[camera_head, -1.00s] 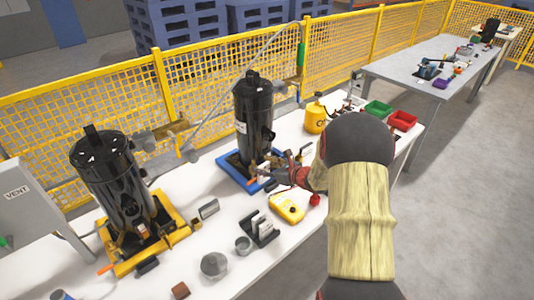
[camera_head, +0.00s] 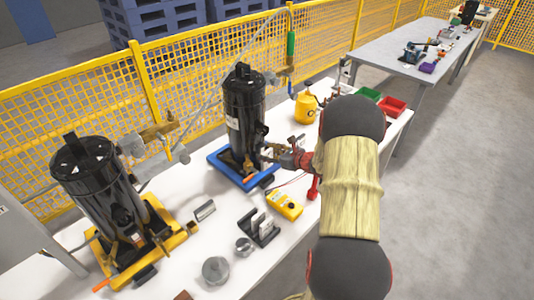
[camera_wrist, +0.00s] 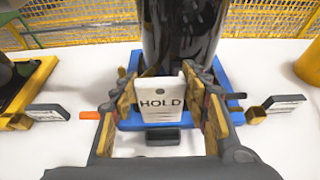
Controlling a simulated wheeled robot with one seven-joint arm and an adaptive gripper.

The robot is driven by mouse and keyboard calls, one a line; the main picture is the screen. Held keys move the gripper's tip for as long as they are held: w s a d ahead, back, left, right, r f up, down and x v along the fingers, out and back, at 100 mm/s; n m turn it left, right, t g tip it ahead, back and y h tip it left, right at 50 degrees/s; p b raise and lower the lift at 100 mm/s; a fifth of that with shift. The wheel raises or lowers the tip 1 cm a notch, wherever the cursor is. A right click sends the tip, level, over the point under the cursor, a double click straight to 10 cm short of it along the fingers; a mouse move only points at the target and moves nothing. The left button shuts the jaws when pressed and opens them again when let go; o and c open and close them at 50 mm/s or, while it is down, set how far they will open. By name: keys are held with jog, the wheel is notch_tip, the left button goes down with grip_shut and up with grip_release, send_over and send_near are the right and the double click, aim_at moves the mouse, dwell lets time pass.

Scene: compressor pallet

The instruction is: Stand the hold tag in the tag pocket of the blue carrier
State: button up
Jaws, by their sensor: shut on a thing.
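The hold tag (camera_wrist: 162,99) is a white plate with the word HOLD, upright between the fingers of my gripper (camera_wrist: 165,102) in the wrist view. My gripper is shut on it. The blue carrier (camera_wrist: 222,108) lies just beyond the tag, with a black cylinder standing on it. A small dark block (camera_wrist: 163,136) shows below the tag; I cannot tell whether it is the tag pocket. In the head view my gripper (camera_head: 272,154) is at the right of the cylinder on the blue carrier (camera_head: 217,160).
A yellow carrier (camera_head: 178,237) with another black cylinder stands at the left. A black slotted holder (camera_head: 262,230), a yellow meter (camera_head: 285,205) and metal cups lie along the front of the white table. A yellow tank (camera_head: 306,107) stands at the back right.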

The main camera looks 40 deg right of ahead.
aim_at(268, 168)
jog(key=shift+f+b, duration=3.55)
jog(key=shift+f, duration=1.1)
jog(key=shift+f+b, duration=0.45)
jog(key=shift+f, duration=0.15)
jog(key=o, duration=0.9)
jog(key=shift+o, duration=0.6)
jog(key=c, duration=0.4)
jog(key=shift+o, duration=0.2)
jog(key=shift+r, duration=0.2)
jog(key=shift+r+p, duration=2.35)
jog(key=shift+r, duration=1)
